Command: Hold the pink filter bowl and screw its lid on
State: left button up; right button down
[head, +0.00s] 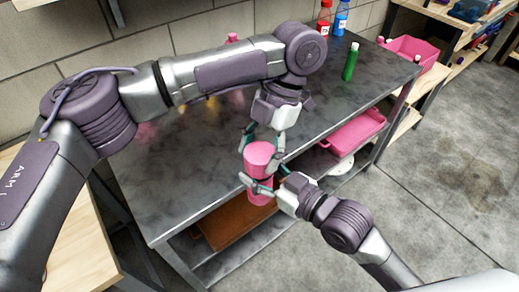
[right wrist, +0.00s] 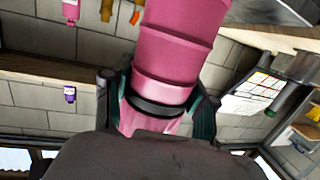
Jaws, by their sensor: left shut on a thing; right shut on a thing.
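A pink cylindrical filter, its lid (head: 260,152) above and its bowl (head: 260,198) below, is held upright in front of the bench's front edge. My left gripper (head: 263,147) reaches down from above and is shut on the upper pink piece. My right gripper (head: 258,185) comes in from the lower right and is shut on the lower pink piece. In the right wrist view, its fingers flank the pink body (right wrist: 175,45) near a black ring (right wrist: 157,107). Whether the thread is engaged is hidden.
The dark metal bench top (head: 200,150) holds a green bottle (head: 350,63), a red bottle (head: 324,20) and a blue bottle (head: 341,18). A pink tray (head: 352,133) and a brown board (head: 222,222) sit on the shelf below. A pink bin (head: 425,50) stands right.

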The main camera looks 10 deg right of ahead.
pick_arm(q)
jog(key=m+t, duration=0.1)
jog(key=m, duration=0.3)
jog(key=shift+w+m+t+y, duration=0.1)
jog(key=shift+m+t+y, duration=0.3)
jog(key=o, duration=1)
jog(key=shift+r, duration=2.25)
